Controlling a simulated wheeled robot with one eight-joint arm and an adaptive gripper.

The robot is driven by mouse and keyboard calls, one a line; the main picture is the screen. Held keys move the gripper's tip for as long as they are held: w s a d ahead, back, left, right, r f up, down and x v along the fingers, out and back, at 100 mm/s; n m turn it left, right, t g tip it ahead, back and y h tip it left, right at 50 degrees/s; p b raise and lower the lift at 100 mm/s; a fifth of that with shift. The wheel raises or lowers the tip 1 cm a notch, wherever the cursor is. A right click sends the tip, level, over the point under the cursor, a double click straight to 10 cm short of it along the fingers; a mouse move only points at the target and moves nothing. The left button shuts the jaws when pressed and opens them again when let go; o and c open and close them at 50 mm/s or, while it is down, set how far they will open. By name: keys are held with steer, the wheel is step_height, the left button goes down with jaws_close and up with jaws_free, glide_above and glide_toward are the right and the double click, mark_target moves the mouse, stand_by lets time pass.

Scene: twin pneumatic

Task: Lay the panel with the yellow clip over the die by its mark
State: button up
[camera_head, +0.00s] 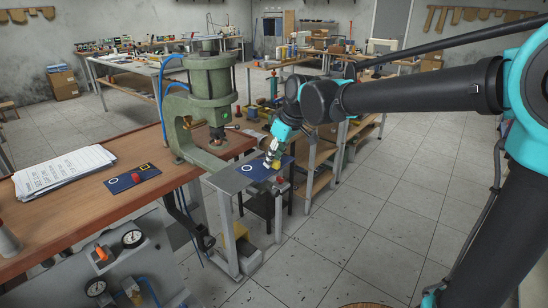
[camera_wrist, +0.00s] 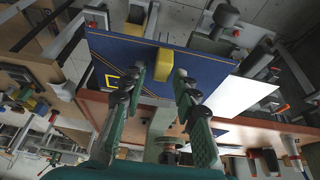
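The panel with the yellow clip is a dark blue plate (camera_head: 256,170) with a white ring. It lies at the metal side stand, right of the press; I cannot tell whether it rests fully on it. In the wrist view the blue panel (camera_wrist: 205,62) fills the upper middle, with a yellow square outline at its left. Its yellow clip (camera_wrist: 152,48) stands up between my fingertips. My gripper (camera_wrist: 161,74) looks open, one finger on each side of the clip, with a small gap at the right. My gripper (camera_head: 271,160) hides part of the panel. The die is not clearly visible.
The green press (camera_head: 207,105) stands on the wooden bench (camera_head: 85,215). A gauge panel (camera_head: 115,262) fronts the bench. Floor at right is clear.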

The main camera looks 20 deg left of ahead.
steer(key=shift+o, duration=0.3)
steer(key=v, duration=1.1)
steer(key=w+d+f+m+t+h, duration=0.1)
steer(key=w+d+f+m, duration=0.25)
steer(key=d+f, duration=0.75)
steer(key=s+d+f+m+h, duration=0.1)
steer(key=s+d+f+m, duration=0.2)
steer(key=d+f, duration=0.3)
steer(key=s+d+f+m+t+h, duration=0.1)
steer(key=s+d+f+m, duration=0.2)
steer(key=s+d+f, duration=0.3)
steer(key=s+d+f+m+h, duration=0.1)
steer(key=s+d+f+m, duration=0.3)
steer(key=d, duration=1)
step_height(320, 180, down, 2)
steer(key=shift+s+f, duration=0.1)
steer(key=shift+s, duration=0.05)
